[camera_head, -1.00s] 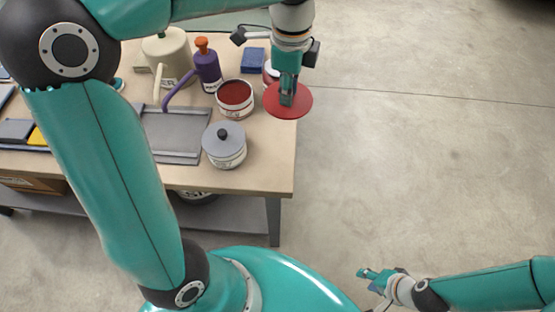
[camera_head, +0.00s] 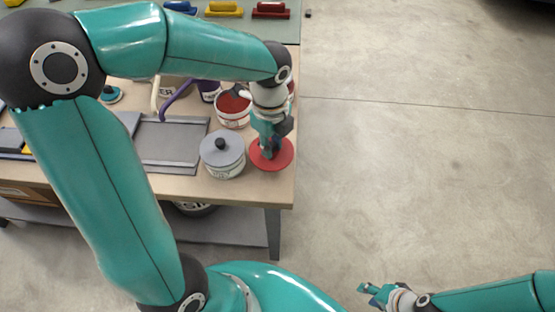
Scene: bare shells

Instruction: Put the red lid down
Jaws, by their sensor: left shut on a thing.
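The red lid (camera_head: 285,160) is a flat round disc near the right edge of the wooden table (camera_head: 262,193). My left gripper (camera_head: 269,152) comes down over its middle and is shut on it, probably at a knob that the fingers hide. The lid looks at or just above the tabletop; I cannot tell whether it touches. It is right beside the grey-lidded pot. My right gripper (camera_head: 369,290) is at the lower right over the floor, away from the table, and its fingers look apart and empty.
A pot with a grey lid (camera_head: 222,149) stands just left of the red lid. An open pot of red contents (camera_head: 232,107) stands behind. A grey tray (camera_head: 172,143) lies further left. The table's right edge is close; its front right corner is bare.

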